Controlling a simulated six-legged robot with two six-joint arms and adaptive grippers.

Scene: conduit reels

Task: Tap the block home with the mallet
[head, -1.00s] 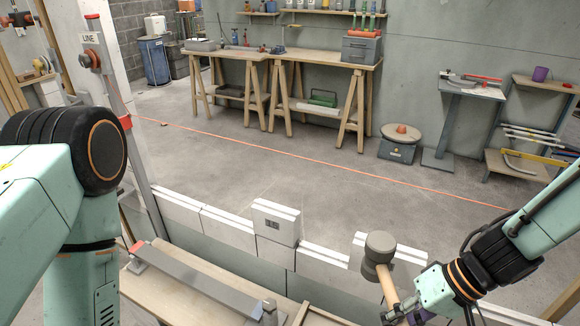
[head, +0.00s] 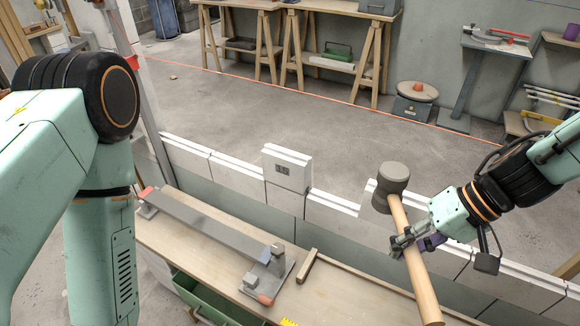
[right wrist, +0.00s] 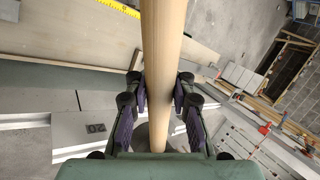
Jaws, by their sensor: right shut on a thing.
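A pale block (head: 287,172) with a dark number plate stands in the top of the low white wall (head: 190,162), higher than the blocks on both sides. My right gripper (head: 416,242) is shut on the wooden handle (head: 418,275) of a mallet. The grey-brown mallet head (head: 393,178) is up, to the right of the raised block and apart from it. In the right wrist view, the fingers (right wrist: 160,105) close around the handle (right wrist: 162,45); the numbered block (right wrist: 95,128) shows at lower left. My left arm shows, but its gripper is out of view.
A workbench (head: 335,295) runs in front of the wall, holding a long grey metal bar (head: 205,225), a clamp-like tool (head: 268,275) and a small wooden strip (head: 308,265). A yellow tape (head: 290,322) lies at its front.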

